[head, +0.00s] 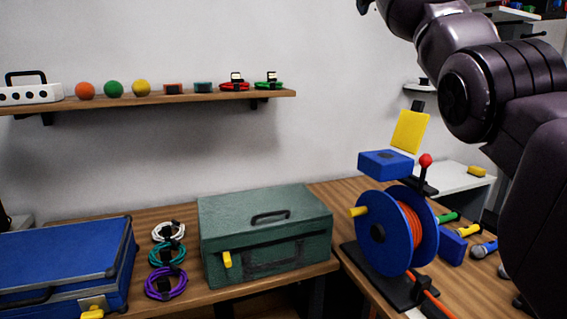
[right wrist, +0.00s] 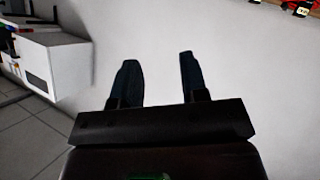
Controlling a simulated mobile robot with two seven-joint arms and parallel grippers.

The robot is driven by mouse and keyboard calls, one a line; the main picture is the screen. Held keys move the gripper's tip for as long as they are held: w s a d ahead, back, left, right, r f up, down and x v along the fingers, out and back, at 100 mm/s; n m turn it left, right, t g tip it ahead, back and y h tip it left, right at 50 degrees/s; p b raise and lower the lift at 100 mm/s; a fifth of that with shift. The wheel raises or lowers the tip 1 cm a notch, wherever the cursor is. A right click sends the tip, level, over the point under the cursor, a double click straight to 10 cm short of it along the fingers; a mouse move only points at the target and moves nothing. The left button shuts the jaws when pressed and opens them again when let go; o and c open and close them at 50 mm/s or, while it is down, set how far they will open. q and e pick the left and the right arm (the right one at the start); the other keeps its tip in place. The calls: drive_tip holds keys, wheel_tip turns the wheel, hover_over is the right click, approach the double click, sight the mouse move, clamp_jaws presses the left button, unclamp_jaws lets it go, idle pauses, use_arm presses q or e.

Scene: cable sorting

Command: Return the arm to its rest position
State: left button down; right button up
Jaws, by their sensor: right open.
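My right arm (head: 490,85) is raised and bent at the right side of the head view, with its upper end passing out of the top edge. In the right wrist view my right gripper (right wrist: 159,80) is open, with its two dark fingers apart and nothing between them. Only pale wall shows past the fingertips. In the head view just a small dark tip shows at the top edge, and most of the gripper is out of frame. My left arm and gripper are not in view.
A cable reel (head: 378,232) stands on the right table beneath my arm, near several microphones. A green case (head: 265,235), coiled cables (head: 167,257) and a blue case (head: 60,265) sit on the left table. A wall shelf (head: 150,98) holds small items. The wall between is clear.

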drive_tip(key=a+f+n+t+y, duration=0.25)
drive_tip(key=f+t, duration=0.35)
drive_tip(key=f, duration=1.4)
drive_tip(key=s+f+y, duration=0.1)
drive_tip(key=s+f, duration=0.3)
drive_tip(key=f, duration=0.4)
drive_tip(key=s+d+f+y, duration=0.1)
drive_tip(key=s+f, duration=0.2)
drive_tip(key=f, duration=0.4)
drive_tip(key=s+f+y, duration=0.1)
drive_tip(key=s+f, duration=0.3)
drive_tip(key=f, duration=0.4)
drive_tip(key=s+d+f+m+g+h, duration=0.1)
drive_tip(key=s+d+f+g, duration=0.1)
drive_tip(key=s+f, duration=1)
drive_tip(key=s+d+f+m+g+h, duration=0.1)
drive_tip(key=s+d+f+m+g, duration=0.1)
drive_tip(key=s+f, duration=1.1)
drive_tip(key=s+d+f+m+g+h, duration=0.2)
drive_tip(key=s+d+f+g, duration=0.2)
drive_tip(key=s+f, duration=0.8)
drive_tip(key=s, duration=0.6)
drive_tip(key=shift+s+d+f+p, duration=0.3)
drive_tip(key=shift+d+p, duration=0.05)
drive_tip(key=shift+s+d, duration=0.1)
